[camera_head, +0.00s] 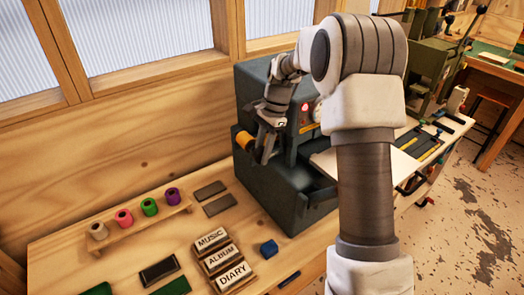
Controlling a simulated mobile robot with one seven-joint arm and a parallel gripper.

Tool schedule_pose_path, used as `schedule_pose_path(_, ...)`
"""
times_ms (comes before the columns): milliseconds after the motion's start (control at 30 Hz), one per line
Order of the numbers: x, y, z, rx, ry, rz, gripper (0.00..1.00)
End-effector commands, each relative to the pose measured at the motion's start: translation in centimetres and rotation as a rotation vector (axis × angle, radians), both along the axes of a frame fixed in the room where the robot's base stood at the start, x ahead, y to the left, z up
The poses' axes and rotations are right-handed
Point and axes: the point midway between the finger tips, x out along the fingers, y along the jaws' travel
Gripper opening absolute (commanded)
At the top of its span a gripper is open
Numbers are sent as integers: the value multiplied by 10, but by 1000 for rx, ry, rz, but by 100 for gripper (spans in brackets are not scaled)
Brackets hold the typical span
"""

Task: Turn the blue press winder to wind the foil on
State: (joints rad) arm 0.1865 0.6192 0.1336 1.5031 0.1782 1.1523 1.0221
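The dark blue-grey press (262,190) stands on the wooden bench against the wall. An orange-gold foil roll (244,140) sits on its left side. My gripper (262,152) is at that side, just right of the roll, with its fingers pointing down. I cannot tell whether the fingers touch the roll or hold anything. I cannot make out a blue winder; my gripper and wrist cover that part of the press. Spare foil rolls stand on a wooden rack at the left: beige (98,231), pink (123,218), green (149,207) and purple (173,196).
Wooden blocks lettered MUSIC (211,240), ALBUM and DIARY lie in front of the press, with a small blue block (268,248) beside them. Dark flat pieces (210,190) lie left of the press. My arm covers the press's right side. Windows are behind.

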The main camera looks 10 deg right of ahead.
Motion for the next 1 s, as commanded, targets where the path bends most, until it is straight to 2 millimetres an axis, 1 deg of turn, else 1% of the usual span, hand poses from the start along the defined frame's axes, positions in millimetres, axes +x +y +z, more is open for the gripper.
schedule_pose_path(33,0,0,0,-1,-1,0,39)
schedule_pose_path(133,0,0,0,-1,-2,0,57)
schedule_pose_path(167,0,0,0,-1,-2,0,60)
schedule_pose_path(433,0,0,1,-1,-2,0,60)
schedule_pose_path(567,2,-2,8,-2,-3,-1,60)
schedule_pose_path(667,3,-6,23,-1,-5,-1,60)
schedule_pose_path(767,6,-12,45,-3,-6,-1,60)
schedule_pose_path(1000,12,-26,103,-2,-6,-1,60)
